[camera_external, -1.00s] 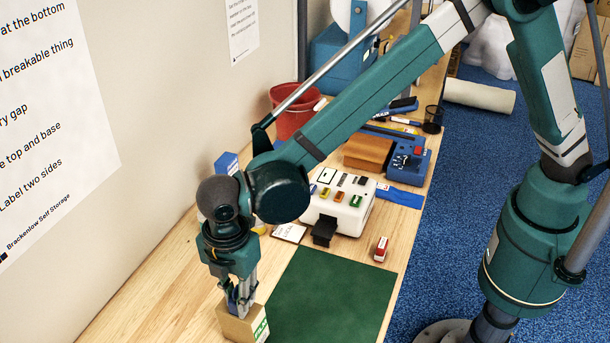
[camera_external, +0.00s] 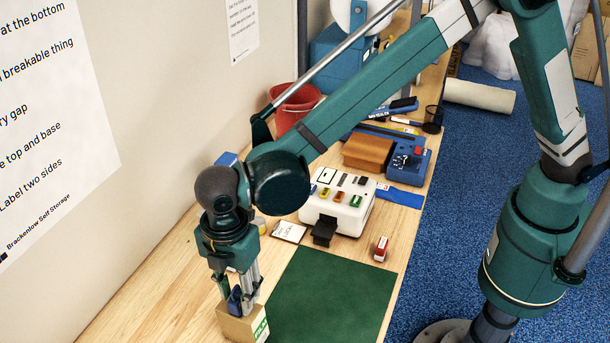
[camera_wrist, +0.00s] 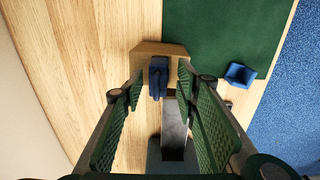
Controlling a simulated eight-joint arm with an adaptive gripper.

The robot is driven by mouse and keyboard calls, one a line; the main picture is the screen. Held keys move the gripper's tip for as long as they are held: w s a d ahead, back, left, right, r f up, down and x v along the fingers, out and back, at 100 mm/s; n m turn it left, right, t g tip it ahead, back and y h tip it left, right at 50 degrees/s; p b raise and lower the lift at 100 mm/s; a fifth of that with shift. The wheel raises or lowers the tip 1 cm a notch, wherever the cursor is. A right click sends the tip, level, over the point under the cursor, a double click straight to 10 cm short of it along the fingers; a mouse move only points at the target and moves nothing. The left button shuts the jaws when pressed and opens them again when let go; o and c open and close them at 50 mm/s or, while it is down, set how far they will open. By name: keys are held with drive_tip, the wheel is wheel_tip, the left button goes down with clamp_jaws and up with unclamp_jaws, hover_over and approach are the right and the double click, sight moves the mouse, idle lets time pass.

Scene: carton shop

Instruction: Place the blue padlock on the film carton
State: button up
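The blue padlock (camera_external: 235,300) rests on top of the tan film carton (camera_external: 243,326), which has a green and white label on its side. In the wrist view the padlock (camera_wrist: 158,72) lies over the carton's top (camera_wrist: 146,47). My gripper (camera_external: 239,290) points down at the carton. In the wrist view its green-padded fingers (camera_wrist: 161,88) are spread, with a gap on both sides of the padlock. The carton's lower part is cut off in the outside view.
A green mat (camera_external: 330,297) lies right of the carton. A blue open-topped thing (camera_wrist: 240,75) sits by the mat's edge in the wrist view. A white device (camera_external: 335,208), a red stamp (camera_external: 381,248) and a red bucket (camera_external: 295,105) stand farther back. Bare wood lies to the left.

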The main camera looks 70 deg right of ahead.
sight(238, 296)
wheel_tip(238, 296, up, 10)
idle(0.5)
idle(0.6)
drive_tip(key=shift+d+r, duration=0.3)
drive_tip(key=shift+d, duration=0.15)
drive_tip(key=s+d+r+m+t, duration=0.1)
drive_tip(key=s+d+r+m, duration=0.3)
drive_tip(key=d, duration=0.7)
drive_tip(key=d+r+m+t+y, duration=0.15)
drive_tip(key=d+r, duration=0.35)
drive_tip(key=d, duration=0.7)
drive_tip(key=s+d+r+m+t, duration=0.1)
drive_tip(key=s+d+r+m, duration=0.3)
drive_tip(key=d, duration=0.7)
drive_tip(key=s+d+f+m+t, duration=0.2)
drive_tip(key=s+d+m, duration=0.2)
drive_tip(key=s+d, duration=0.5)
drive_tip(key=s+d+f+m+t+h, duration=0.1)
drive_tip(key=s+d+m, duration=0.3)
drive_tip(key=s+d, duration=0.5)
drive_tip(key=d, duration=0.6)
drive_tip(key=shift+s+f+t, duration=0.3)
drive_tip(key=shift+f+t, duration=0.05)
